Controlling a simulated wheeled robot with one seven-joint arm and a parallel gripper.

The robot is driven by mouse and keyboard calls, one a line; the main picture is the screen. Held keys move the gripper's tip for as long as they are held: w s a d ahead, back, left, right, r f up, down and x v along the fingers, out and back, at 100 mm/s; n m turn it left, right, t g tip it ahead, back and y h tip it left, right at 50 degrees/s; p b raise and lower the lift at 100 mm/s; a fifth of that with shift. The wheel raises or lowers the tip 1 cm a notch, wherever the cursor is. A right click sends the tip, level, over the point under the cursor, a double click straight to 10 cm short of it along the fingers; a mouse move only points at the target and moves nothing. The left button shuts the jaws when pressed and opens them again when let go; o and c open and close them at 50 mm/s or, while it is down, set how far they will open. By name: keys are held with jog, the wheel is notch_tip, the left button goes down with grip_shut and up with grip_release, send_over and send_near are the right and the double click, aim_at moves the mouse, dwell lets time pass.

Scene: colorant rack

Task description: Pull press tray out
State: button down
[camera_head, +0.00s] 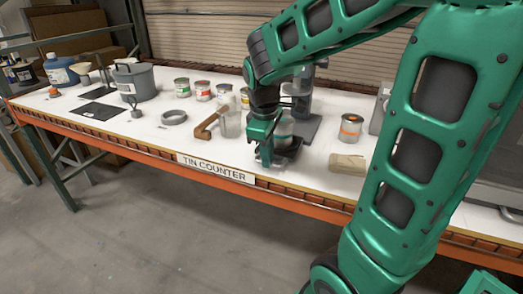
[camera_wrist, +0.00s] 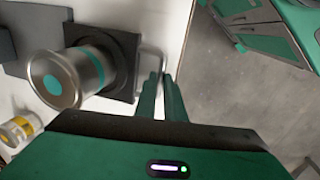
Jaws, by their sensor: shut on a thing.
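The dark press tray (camera_head: 291,155) sits at the front of the white counter, in front of the press (camera_head: 303,98). It shows in the wrist view as a dark square plate (camera_wrist: 124,50) with a pale metal handle (camera_wrist: 152,52). A silver tin with a teal band (camera_wrist: 80,75) stands on the tray; it shows in the head view too (camera_head: 284,128). My gripper (camera_head: 264,157) is at the tray's front edge. In the wrist view its fingers (camera_wrist: 160,80) are shut on the tray handle. The exact finger contact is partly hidden.
A tan block (camera_head: 347,164) and an orange-labelled tin (camera_head: 350,128) are to the right. Several small tins stand behind. The floor (camera_head: 200,230) in front of the counter is clear.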

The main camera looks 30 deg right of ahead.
jog(key=shift+a, duration=0.25)
jog(key=c, duration=1.8)
grip_release()
jog(key=shift+c, duration=0.2)
notch_tip(320, 180, up, 11)
jog(key=s+a, duration=0.1)
jog(key=shift+a+f, duration=0.2)
jog(key=shift+a, duration=0.1)
jog(key=s+d+f+m+y, duration=0.1)
jog(key=s+d+f+m, duration=0.2)
jog(key=s, duration=0.6)
jog(key=s+d+f+m+g, duration=0.1)
jog(key=s+d+f+m, duration=0.2)
jog(key=s+f+m, duration=0.5)
jog(key=shift+s+m+y, duration=0.4)
jog(key=shift+s+m, duration=0.7)
jog(key=shift+s, duration=0.1)
